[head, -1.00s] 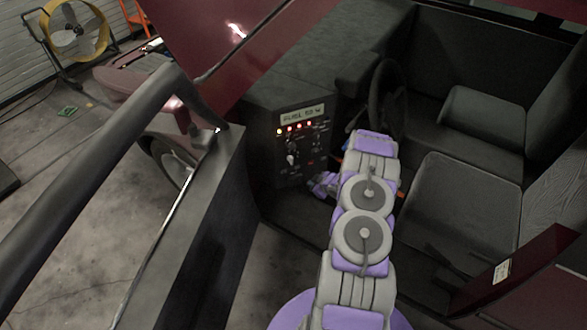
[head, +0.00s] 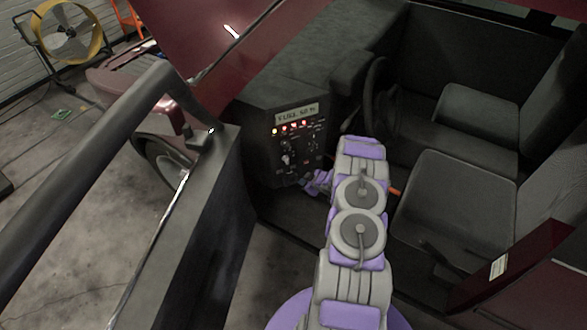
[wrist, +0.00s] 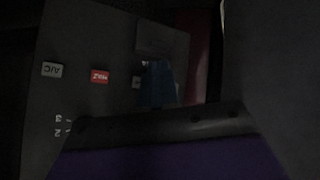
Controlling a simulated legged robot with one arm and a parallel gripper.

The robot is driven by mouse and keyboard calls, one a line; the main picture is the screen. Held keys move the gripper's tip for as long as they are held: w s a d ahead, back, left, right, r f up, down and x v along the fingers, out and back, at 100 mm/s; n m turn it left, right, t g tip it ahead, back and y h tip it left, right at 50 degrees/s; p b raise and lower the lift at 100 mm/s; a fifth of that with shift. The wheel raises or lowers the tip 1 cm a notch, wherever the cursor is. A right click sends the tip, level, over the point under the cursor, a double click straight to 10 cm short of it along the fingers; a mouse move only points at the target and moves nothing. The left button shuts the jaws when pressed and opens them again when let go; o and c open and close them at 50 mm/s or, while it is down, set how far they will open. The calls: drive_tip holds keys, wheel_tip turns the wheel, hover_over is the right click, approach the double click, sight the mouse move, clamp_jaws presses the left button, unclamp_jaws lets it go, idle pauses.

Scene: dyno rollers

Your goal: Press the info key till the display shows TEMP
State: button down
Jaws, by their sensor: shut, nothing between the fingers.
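The dash panel (head: 301,158) stands left of my arm in the head view. Its display (head: 297,114) shows small text that looks like FUEL and a number, not TEMP. Lit indicators and small keys and knobs sit below the display. My gripper (head: 318,182) is shut and empty at the panel's lower right. In the dark wrist view my gripper's bluish tip (wrist: 158,86) is in front of the panel, beside a partly hidden pale key (wrist: 136,82). I cannot read which key is the info key, nor tell whether the tip touches one.
The wrist view also shows a key marked A/C (wrist: 52,69) and a red key marked HAZ (wrist: 100,76). A steering wheel (head: 376,95) and seats (head: 455,200) lie right of the panel. A dark door frame (head: 190,220) stands at left.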

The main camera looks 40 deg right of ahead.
sight(293, 167)
drive_tip(key=w, duration=0.2)
drive_tip(key=w+d, duration=0.1)
drive_tip(key=w, duration=0.2)
drive_tip(key=shift+w+d, duration=0.1)
drive_tip(key=shift+w, duration=0.05)
idle(2.0)
drive_tip(key=shift+w+r+b, duration=0.1)
drive_tip(key=shift+w+b, duration=0.25)
drive_tip(key=shift+w+d, duration=0.1)
drive_tip(key=shift+w, duration=0.25)
idle(0.6)
drive_tip(key=shift+s, duration=0.8)
